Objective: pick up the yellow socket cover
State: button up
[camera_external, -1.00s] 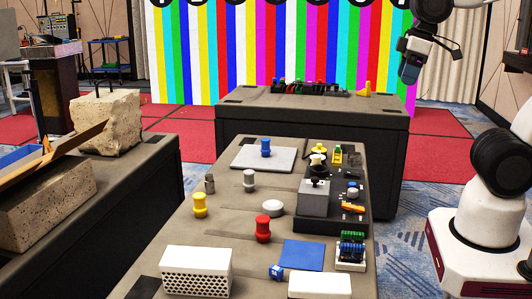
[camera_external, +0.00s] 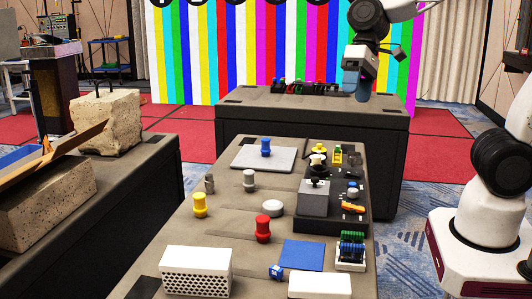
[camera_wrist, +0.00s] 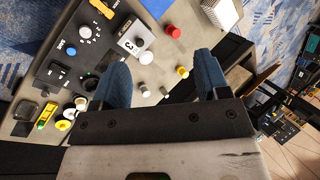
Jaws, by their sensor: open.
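A yellow knob-shaped piece (camera_external: 200,205) stands on the left part of the near table; it also shows in the wrist view (camera_wrist: 182,72). A round yellow piece (camera_external: 319,147) sits at the far end of the black panel (camera_external: 290,222), beside a yellow-green piece (camera_external: 337,154). I cannot tell for certain which is the socket cover. My gripper (camera_external: 362,88) hangs high above the far table's right end, well away from these pieces. In the wrist view its two blue fingers (camera_wrist: 162,62) are spread apart with nothing held between them.
Red (camera_external: 263,229), blue (camera_external: 266,147) and grey (camera_external: 249,180) knob-shaped pieces and a white disc (camera_external: 273,208) stand nearby. A grey box (camera_external: 315,198) rises from the panel. A white perforated box (camera_external: 196,271) is at the front. The far table (camera_external: 300,102) holds small items.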

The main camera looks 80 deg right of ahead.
jog(key=w+a+f+m+t+y, duration=0.25)
jog(key=w+f+m, duration=0.25)
jog(key=w, duration=0.6)
jog(key=w+a+f+m+t+y, duration=0.1)
jog(key=w+f+m+y, duration=0.2)
jog(key=w+f+m, duration=0.5)
jog(key=w+d+f+m+t, duration=0.1)
jog(key=w+f, duration=0.2)
jog(key=w, duration=0.2)
jog(key=w+f+m+t, duration=0.1)
jog(key=w+f+m, duration=0.15)
jog(key=w, duration=0.25)
jog(key=m+t+h, duration=0.2)
jog(key=m+t, duration=0.2)
jog(key=m, duration=0.2)
send_near(200, 206)
jog(key=w, duration=0.3)
jog(key=shift+w+a+r, duration=0.15)
jog(key=shift+w+a, duration=0.15)
jog(key=shift+w, duration=0.1)
jog(key=shift+g, duration=0.25)
jog(key=shift+x, duration=1.25)
jog(key=shift+w+a, duration=0.15)
jog(key=shift+x, duration=2.45)
